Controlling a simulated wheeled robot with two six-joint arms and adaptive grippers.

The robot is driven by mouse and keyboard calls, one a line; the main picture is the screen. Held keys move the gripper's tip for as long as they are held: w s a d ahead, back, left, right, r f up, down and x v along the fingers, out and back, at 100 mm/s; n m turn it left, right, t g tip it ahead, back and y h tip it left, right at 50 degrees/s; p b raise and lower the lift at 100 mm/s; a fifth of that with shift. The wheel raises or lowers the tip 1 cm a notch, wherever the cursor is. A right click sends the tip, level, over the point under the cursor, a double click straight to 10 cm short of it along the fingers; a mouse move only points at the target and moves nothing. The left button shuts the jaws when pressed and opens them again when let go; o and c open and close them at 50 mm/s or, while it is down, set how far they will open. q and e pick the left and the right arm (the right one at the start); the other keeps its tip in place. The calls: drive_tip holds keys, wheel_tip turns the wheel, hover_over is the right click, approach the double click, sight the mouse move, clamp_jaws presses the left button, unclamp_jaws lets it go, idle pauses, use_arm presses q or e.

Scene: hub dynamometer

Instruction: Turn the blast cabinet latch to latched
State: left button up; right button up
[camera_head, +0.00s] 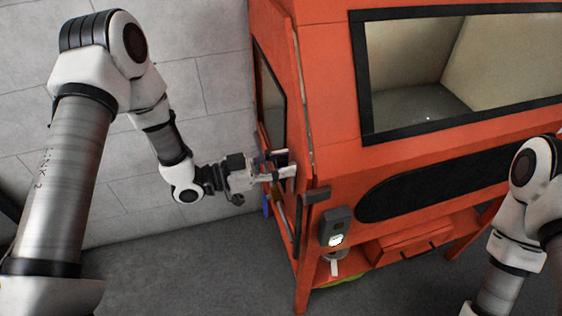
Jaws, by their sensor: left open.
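The orange blast cabinet (330,60) stands at the centre and right, with a windowed side panel on its left. A dark block-like handle (316,194) sticks out near its front left corner; it may be the latch, but I cannot tell its setting. My left gripper (288,163) is open at the left side of the cabinet, close to the corner edge. Its fingers point right and lie above and left of the dark handle. Whether they touch the cabinet is unclear. My right arm comes in at the right edge; its gripper is out of view.
The cabinet has a large front window (450,75) and a dark oval panel (430,180). A small grey box (337,224) with a light face hangs at the front left corner. An orange drawer (410,243) sits below. Grey floor (190,270) is clear to the left.

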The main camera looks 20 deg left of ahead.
use_arm(q)
drive_tip(key=shift+w, duration=0.1)
drive_tip(key=c, duration=0.6)
drive_tip(key=shift+s, duration=0.2)
clamp_jaws()
